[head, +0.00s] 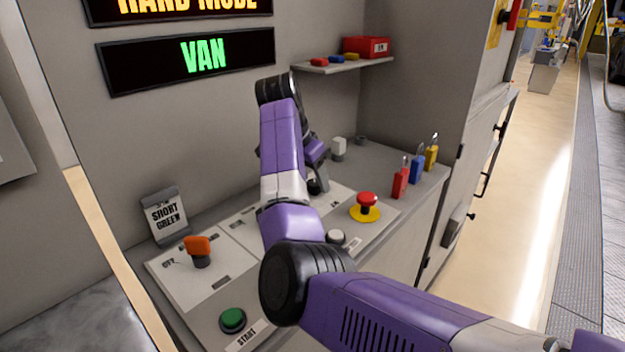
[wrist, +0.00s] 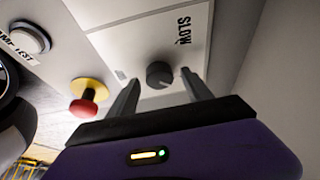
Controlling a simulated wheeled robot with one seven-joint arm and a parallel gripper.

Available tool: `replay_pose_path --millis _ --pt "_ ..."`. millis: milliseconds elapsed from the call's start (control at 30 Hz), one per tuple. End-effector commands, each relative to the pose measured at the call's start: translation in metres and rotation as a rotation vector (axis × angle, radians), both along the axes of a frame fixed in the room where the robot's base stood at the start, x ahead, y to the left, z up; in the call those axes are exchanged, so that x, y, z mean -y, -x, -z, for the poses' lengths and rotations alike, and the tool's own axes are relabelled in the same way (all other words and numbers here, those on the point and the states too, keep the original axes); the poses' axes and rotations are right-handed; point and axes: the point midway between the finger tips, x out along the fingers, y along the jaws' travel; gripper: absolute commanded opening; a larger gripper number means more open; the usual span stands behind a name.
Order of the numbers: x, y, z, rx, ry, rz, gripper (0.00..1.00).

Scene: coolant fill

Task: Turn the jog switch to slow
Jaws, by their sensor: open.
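The jog switch, a dark round knob (wrist: 160,74), sits on a light panel plate (wrist: 135,45) in the wrist view. The word SLOW (wrist: 183,27) is printed on the plate beyond the knob. My gripper (wrist: 160,78) is open, with one finger on each side of the knob in the picture. I cannot tell whether the fingers touch it or which way the knob points. In the head view a dark knob (head: 318,186) shows partly behind my arm, and the gripper is mostly hidden there.
A red mushroom button (head: 366,200) on a yellow collar stands near the knob. A white button (head: 336,237), an orange switch (head: 199,246) and a green start button (head: 232,319) share the console. Padlocks (head: 416,170) stand at its right edge; a shelf (head: 340,65) hangs behind.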

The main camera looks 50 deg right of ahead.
Motion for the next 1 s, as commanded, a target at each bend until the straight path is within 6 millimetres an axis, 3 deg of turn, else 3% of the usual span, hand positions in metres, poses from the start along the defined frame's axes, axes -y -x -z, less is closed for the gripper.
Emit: replay_pose_path --millis 300,600,1000 --pt "0.0013 0.0 0.0029 0.0 0.0 0.0 0.58" --pt "0.0012 0.0001 0.0026 0.0 0.0 0.0 0.0" --pt "0.0013 0.0015 -0.0009 -0.003 0.0 -0.071 0.0"
